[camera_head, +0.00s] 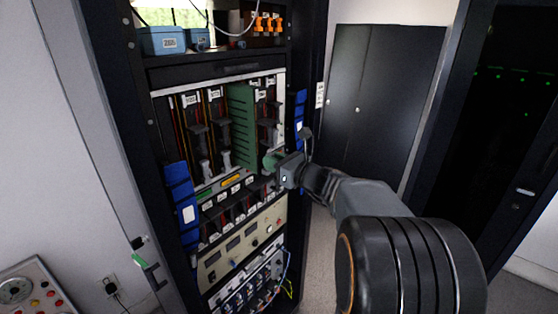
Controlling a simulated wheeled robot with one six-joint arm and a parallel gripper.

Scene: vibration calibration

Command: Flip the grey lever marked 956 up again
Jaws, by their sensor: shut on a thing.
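An open rack (218,130) holds several upright slots with grey levers. Two grey levers (206,168) (225,157) hang with handles low in the left and middle slots. Another grey lever (271,132) shows in the rightmost slot, its lower part hidden by my gripper. My gripper (273,165) comes in from the right and is shut at the lower end of this rightmost slot, on what seems to be that lever's handle; the grip itself is hidden. Small white labels sit above the slots, too small to read, so I cannot tell which is marked 956.
A green ribbed panel (242,125) stands between the middle and right slots. Blue blocks (182,205) line the rack's side posts. A beige instrument panel (240,245) and cables are below. A blue box (162,40) is on top. A black cabinet (375,100) stands behind right.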

